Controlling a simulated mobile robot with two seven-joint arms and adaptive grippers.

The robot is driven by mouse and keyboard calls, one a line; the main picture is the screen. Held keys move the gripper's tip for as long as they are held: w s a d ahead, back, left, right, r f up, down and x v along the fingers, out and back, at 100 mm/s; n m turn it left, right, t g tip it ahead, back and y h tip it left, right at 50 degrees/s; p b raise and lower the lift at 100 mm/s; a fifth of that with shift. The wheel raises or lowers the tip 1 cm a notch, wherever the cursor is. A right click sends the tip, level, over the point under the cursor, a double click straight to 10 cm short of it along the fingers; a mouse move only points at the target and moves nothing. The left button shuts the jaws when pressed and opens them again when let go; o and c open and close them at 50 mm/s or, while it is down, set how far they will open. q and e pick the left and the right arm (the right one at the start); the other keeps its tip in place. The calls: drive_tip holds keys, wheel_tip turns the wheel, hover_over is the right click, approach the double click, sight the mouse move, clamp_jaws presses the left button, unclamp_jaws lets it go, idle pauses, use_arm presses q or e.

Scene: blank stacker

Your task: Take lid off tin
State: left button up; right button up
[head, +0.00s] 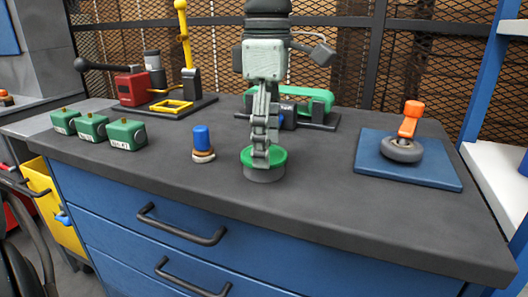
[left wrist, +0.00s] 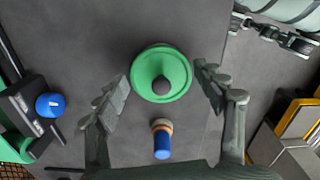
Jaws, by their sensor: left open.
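A round grey tin (head: 264,175) stands near the front middle of the bench with a green lid (head: 279,157) on it. In the left wrist view the lid (left wrist: 176,86) is a green disc with a dark knob at its centre; it hides the tin's body. My left gripper (head: 261,160) points straight down over the lid. In the left wrist view its fingers (left wrist: 163,88) are spread, one on each side of the lid, apart from it. What looks like my right gripper (left wrist: 268,32) shows beyond the bench's front edge; its jaws are unclear.
A blue-handled brush-like piece (head: 202,143) stands left of the tin. Several green blocks (head: 126,134) sit further left. A clamp with a blue knob (head: 289,118) is behind. A blue mat (head: 440,176) with an orange-handled tool (head: 409,127) lies right. Bench between is clear.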

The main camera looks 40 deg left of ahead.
use_arm(q)
drive_tip(key=shift+s, duration=0.15)
drive_tip(key=c, duration=0.9)
drive_tip(key=shift+c, duration=1.4)
drive_tip(key=shift+f, duration=0.1)
drive_tip(key=shift+c, duration=1.2)
